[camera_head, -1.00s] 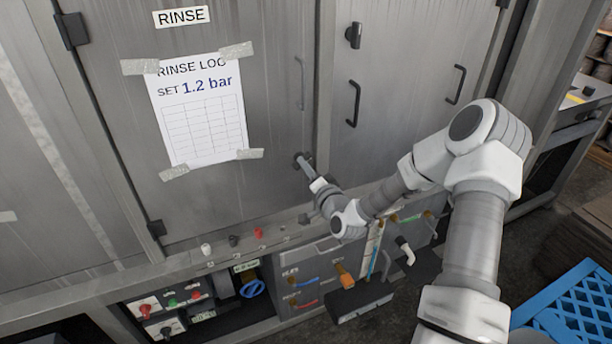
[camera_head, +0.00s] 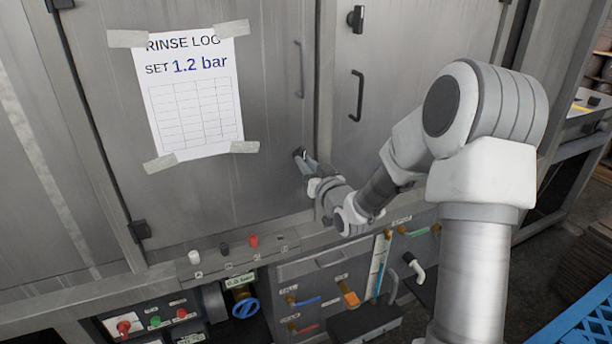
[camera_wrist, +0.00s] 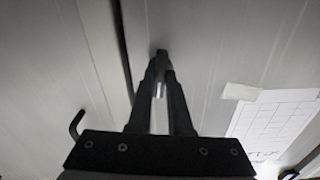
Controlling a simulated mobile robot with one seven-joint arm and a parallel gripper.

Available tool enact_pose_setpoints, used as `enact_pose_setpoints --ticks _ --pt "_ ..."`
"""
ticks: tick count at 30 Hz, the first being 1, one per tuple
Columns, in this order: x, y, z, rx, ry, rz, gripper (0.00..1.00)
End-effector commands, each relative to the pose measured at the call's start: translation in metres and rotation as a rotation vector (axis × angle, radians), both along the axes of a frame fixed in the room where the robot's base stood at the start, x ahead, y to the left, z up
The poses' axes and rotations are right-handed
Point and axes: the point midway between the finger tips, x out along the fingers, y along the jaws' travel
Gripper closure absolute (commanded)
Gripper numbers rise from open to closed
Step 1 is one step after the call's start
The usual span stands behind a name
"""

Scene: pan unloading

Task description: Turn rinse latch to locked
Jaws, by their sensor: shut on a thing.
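The rinse latch (camera_head: 299,153) is a small dark handle low on the right side of the grey rinse door (camera_head: 250,110). My gripper (camera_head: 308,164) reaches it from the lower right. In the wrist view, my gripper (camera_wrist: 161,80) has its two dark fingers closed around the latch (camera_wrist: 162,54), whose top end shows beyond the fingertips. The fingers hide most of the latch, so I cannot tell its exact angle.
A taped rinse log sheet (camera_head: 190,100) hangs left of the latch. The door to the right has a bar handle (camera_head: 356,95) and another dark latch (camera_head: 356,18). Below runs a ledge with small knobs (camera_head: 253,241); a blue valve wheel (camera_head: 245,308) sits under it. A blue crate (camera_head: 585,318) stands at lower right.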

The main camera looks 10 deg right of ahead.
Motion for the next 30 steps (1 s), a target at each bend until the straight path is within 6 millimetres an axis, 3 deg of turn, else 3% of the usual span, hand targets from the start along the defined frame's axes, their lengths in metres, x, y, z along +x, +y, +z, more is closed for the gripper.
enact_pose_setpoints --ticks 9,26,27,30 --pt "0.0000 0.0009 -0.0017 -0.121 -0.026 0.002 1.00" --pt "0.0000 0.0001 -0.0002 -0.146 -0.029 0.001 1.00" --pt "0.0000 0.0001 -0.0003 -0.145 -0.029 0.001 0.75" --pt "0.0000 0.0001 -0.0003 -0.145 -0.029 0.001 0.57"
